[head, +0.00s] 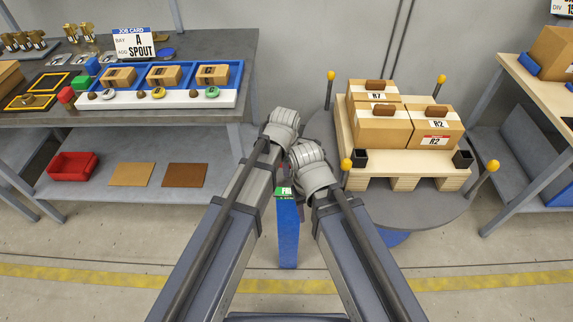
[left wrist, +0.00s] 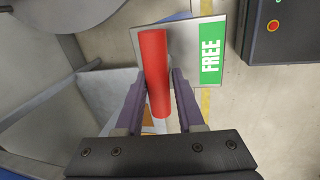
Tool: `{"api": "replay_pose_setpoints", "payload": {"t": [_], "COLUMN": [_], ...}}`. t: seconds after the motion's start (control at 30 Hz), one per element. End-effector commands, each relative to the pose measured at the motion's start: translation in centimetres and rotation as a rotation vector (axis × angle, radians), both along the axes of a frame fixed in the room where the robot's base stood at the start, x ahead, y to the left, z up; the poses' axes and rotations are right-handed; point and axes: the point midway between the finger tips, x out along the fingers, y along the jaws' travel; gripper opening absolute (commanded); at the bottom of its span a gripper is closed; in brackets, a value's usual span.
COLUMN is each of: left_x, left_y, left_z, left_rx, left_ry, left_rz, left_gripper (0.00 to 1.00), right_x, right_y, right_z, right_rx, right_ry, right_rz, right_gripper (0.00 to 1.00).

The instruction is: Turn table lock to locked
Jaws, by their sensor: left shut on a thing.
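The table lock stands on a blue post (head: 288,235) in front of the grey round turntable (head: 425,212). Its plate (left wrist: 185,70) carries a green FREE label (left wrist: 211,52), which also shows partly in the head view (head: 286,191). A red handle (left wrist: 155,60) lies across the plate, lengthwise up and down in the left wrist view. My left gripper (left wrist: 159,82) is shut on this handle, one finger on each side. In the head view my arms hide the handle and the left fingers. The right arm's wrist shows there, but its fingers do not.
A wooden pallet (head: 405,178) with several cartons stands on the turntable, among posts with yellow knobs. A bench (head: 235,60) with a blue tray (head: 235,77) stands at left, another bench (head: 545,88) at right. A dark box with a red button (left wrist: 273,26) is beside the plate.

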Motion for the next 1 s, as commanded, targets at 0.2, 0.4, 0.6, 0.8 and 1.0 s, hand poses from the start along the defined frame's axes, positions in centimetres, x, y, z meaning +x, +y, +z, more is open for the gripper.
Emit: {"api": "replay_pose_setpoints", "payload": {"t": [0.2,0.4,0.6,0.8,1.0], "left_x": [0.20,0.41,0.59,0.78,0.92], "left_y": [0.00,0.01,-0.06,-0.15,-0.27], "left_z": [0.00,0.00,0.00,0.00,0.00], "left_rx": [-0.001,-0.002,-0.001,-0.001,-0.001], "left_ry": [-0.002,-0.002,-0.002,-0.003,-0.003], "left_rz": [-0.159,-0.348,-0.537,-0.728,-0.917], "left_gripper": [0.00,0.00,0.00,0.00,0.00], "right_x": [0.00,0.00,0.00,0.00,0.00], "right_y": [0.00,0.00,0.00,0.00,0.00], "right_z": [-0.01,-0.01,-0.01,-0.01,-0.01], "right_rx": [0.000,0.000,0.000,0.000,0.000], "right_ry": [0.000,0.000,0.000,0.000,0.000], "right_rz": [0.000,0.000,0.000,0.000,0.000], "right_gripper": [0.50,0.50,0.50,0.50,0.50]}}
